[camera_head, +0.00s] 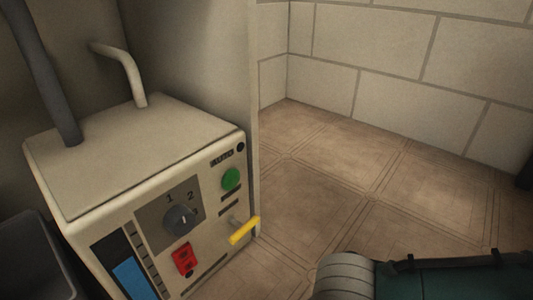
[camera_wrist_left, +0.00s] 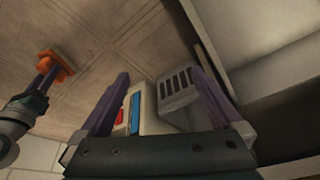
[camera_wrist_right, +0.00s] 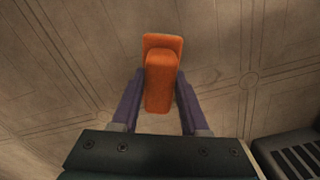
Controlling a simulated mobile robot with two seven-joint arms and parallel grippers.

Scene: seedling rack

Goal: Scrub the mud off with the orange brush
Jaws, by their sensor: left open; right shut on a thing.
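The orange brush (camera_wrist_right: 160,80) is in the right wrist view, between the fingers of my right gripper (camera_wrist_right: 159,76), which is shut on it. It is held over the tiled floor, and how far above I cannot tell. The left wrist view shows the brush (camera_wrist_left: 56,64) and my right gripper (camera_wrist_left: 42,86) at the far left. My left gripper (camera_wrist_left: 161,76) is open and empty, with the control box beyond its fingers. Neither gripper shows in the head view. I cannot make out any mud in these frames.
A cream control box (camera_head: 130,150) stands at left in the head view, with a dial (camera_head: 180,219), green button (camera_head: 231,179), red switch (camera_head: 183,258) and yellow lever (camera_head: 244,231). A dark grey bin (camera_head: 35,255) is beside it. The tiled floor (camera_head: 330,175) is clear up to the block wall (camera_head: 400,60).

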